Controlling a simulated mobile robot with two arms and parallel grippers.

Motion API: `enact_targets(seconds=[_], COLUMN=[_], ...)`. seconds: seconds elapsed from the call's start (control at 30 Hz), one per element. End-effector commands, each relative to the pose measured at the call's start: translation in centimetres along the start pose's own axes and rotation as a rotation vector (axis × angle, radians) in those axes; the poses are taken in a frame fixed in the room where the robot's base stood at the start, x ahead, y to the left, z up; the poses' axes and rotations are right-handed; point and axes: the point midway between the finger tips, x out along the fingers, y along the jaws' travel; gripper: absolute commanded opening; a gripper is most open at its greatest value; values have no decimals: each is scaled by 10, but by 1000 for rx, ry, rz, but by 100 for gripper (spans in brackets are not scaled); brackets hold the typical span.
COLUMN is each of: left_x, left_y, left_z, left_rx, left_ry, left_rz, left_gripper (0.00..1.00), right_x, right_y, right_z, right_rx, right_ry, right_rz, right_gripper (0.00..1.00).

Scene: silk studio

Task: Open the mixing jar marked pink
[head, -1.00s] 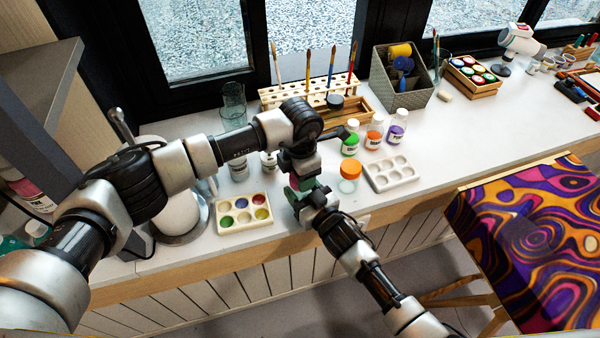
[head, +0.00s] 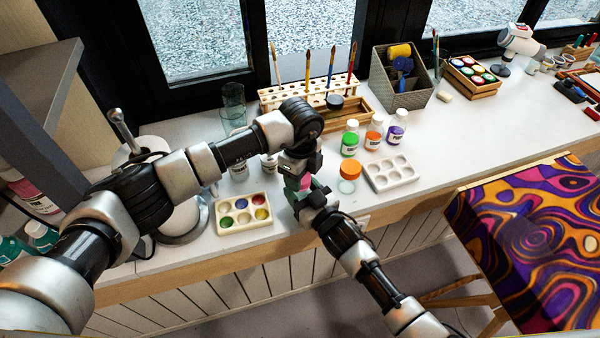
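A small pink piece (head: 306,183), likely part of the pink jar, shows between the teal-tipped fingers of my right gripper (head: 303,187), over the table's front edge. My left gripper (head: 301,164) points down just above it, hiding most of it. I cannot tell whether the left fingers touch it, or whether they are open or shut. No marking on it can be read.
Paint bottles with green (head: 349,143), orange (head: 374,134) and purple (head: 396,130) contents stand behind the white palette (head: 391,183). A paint palette (head: 244,228) lies left of the grippers. A brush rack (head: 290,97) and grey bin (head: 412,96) stand behind.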

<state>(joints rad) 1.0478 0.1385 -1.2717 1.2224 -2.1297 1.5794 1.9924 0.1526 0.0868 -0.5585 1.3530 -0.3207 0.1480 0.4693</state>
Motion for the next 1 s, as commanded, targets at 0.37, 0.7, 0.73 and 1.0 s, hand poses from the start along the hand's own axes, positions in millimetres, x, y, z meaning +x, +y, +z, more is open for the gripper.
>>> enact_targets(seconds=[0.37, 0.7, 0.73, 1.0], left_x=[-1, -1, -1, -8], left_y=[-1, 0, 0, -1], left_z=[1, 1, 1, 1], left_rx=[-113, -111, -111, -111], left_ry=[-1, -1, -1, -1], left_rz=[-2, -2, -2, -3], left_gripper=[23, 23, 23, 23], right_x=[0, 0, 0, 0], right_y=[-1, 0, 0, 0], right_z=[0, 0, 0, 0], right_rx=[0, 0, 0, 0], right_ry=[-1, -1, -1, -1], right_rz=[-1, -1, -1, 0], right_gripper=[0, 0, 0, 0])
